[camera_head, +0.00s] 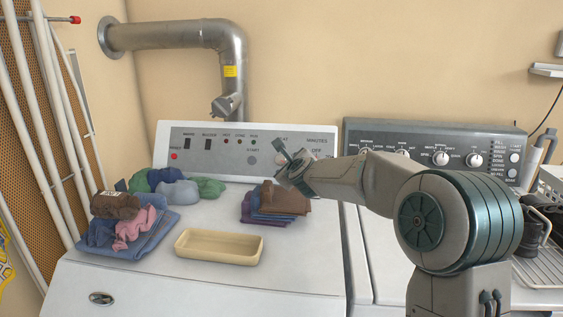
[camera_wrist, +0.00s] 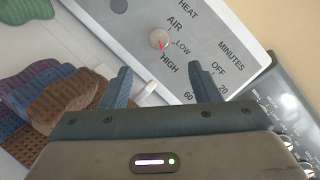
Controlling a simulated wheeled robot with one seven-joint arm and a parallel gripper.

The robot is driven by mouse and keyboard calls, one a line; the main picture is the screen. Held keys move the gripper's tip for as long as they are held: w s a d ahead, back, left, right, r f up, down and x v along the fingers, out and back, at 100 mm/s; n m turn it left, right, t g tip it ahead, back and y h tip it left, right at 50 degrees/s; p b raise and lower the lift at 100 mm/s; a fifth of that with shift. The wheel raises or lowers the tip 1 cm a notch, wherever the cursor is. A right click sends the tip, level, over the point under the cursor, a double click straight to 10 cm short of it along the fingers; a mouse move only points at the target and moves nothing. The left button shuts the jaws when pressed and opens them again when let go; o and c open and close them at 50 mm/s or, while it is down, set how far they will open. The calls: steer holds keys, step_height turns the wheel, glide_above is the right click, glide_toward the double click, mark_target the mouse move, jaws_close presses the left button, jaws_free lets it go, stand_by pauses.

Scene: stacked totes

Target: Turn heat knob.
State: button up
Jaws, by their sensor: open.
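The heat knob (camera_wrist: 158,40) shows in the wrist view as a small round pale knob with a red pointer mark. It sits on the dryer's light control panel (camera_head: 215,148) among the labels AIR, LOW and HIGH. In the head view my gripper hides it. My gripper (camera_head: 282,160) is in front of the right half of the panel. In the wrist view my gripper (camera_wrist: 159,80) has its two fingers spread apart with nothing held. The knob appears beyond the fingertips, between their lines, and apart from them.
Folded clothes (camera_head: 275,203) lie on the dryer top below my gripper. A cream tray (camera_head: 220,246) and a pile of clothes (camera_head: 125,222) stand farther left. A washer with a dark panel (camera_head: 430,148) is at the right. A metal duct (camera_head: 180,35) rises behind.

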mark_target(281, 160)
steer(key=p+x, duration=0.3)
steer(key=x, duration=0.9)
steer(key=shift+a+f+p, duration=0.1)
steer(key=shift+p, duration=0.3)
steer(key=c, duration=1)
